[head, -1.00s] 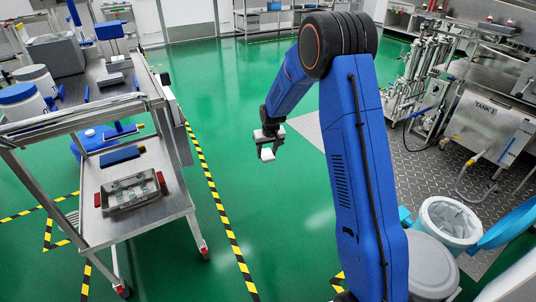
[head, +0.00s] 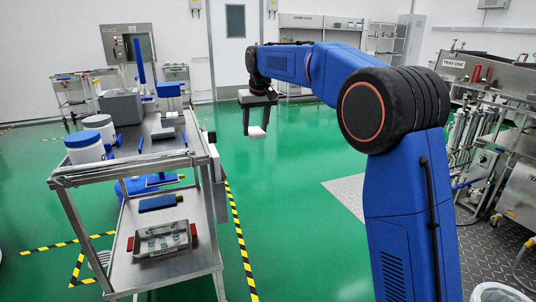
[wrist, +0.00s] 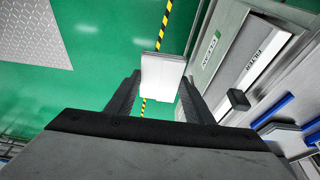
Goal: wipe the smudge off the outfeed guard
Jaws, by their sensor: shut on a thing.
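My gripper (head: 257,121) is shut on a white folded wipe or pad (head: 257,133). It holds the wipe in the air over the green floor, to the right of the steel trolley. In the wrist view the wipe (wrist: 163,76) sits between the two dark fingers, with my gripper (wrist: 160,98) reaching away from the camera. I cannot make out the outfeed guard or a smudge in these views.
The steel trolley (head: 75,177) at left carries white tubs (head: 86,148), with a metal tray (head: 160,242) on its lower shelf. Panels marked CLEAN and FILTER (wrist: 262,50) lie right in the wrist view. Tank equipment (head: 500,75) stands at right. Green floor between is open.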

